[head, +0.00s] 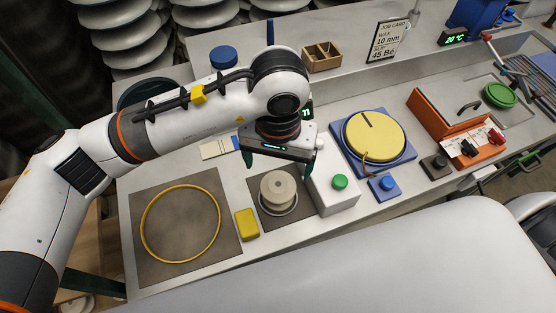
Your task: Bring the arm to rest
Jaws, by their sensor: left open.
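My left arm reaches in from the left across the bench. My left gripper (279,167) points down at the middle of the bench, with its dark green fingers spread wide. It hangs near a pale stacked insulator (278,188) that stands upright on a dark square mat (262,213). I see nothing between the fingers, and the insulator's top shows below and between them. The height of the gripper above it is hard to tell. My right gripper is not in view.
A mat with a yellow ring (146,241) lies at left, beside a yellow block (246,224). A white box with a green button (340,182) stands right of the insulator. A yellow disc (374,131) sits on a blue base. An orange box (440,125) stands farther right.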

